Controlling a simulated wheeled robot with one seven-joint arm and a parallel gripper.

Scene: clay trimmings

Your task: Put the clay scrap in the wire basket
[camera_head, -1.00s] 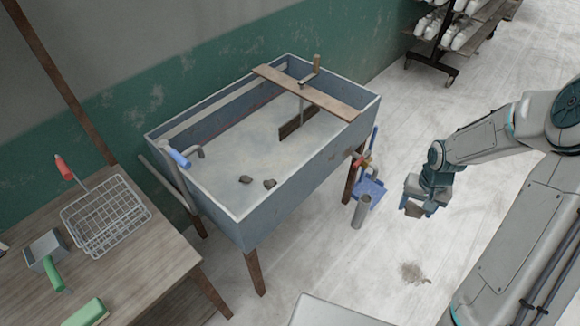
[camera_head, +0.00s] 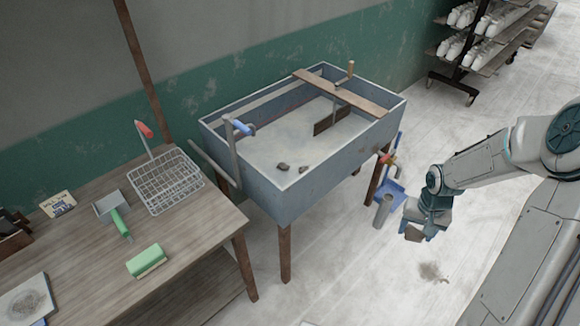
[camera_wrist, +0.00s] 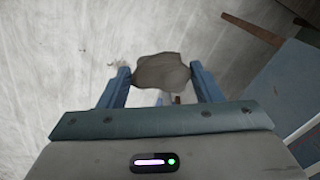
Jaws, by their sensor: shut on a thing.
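My gripper (camera_head: 416,232) is shut on a brown-grey clay scrap, held over the pale floor to the right of the blue-grey trough. In the wrist view the clay scrap (camera_wrist: 160,71) sits between the two blue fingertips (camera_wrist: 161,80). In the head view the scrap (camera_head: 413,234) shows at the gripper's lower end. The wire basket (camera_head: 166,184) stands on the wooden table at the left, well apart from my gripper. Its open top faces up, and a red-handled tool (camera_head: 144,131) rises at its back edge.
The blue-grey trough (camera_head: 262,190) on wooden legs stands between my gripper and the table (camera_head: 190,262), with two dark lumps inside. A green-handled scoop (camera_head: 112,208) and green block (camera_head: 146,261) lie near the basket.

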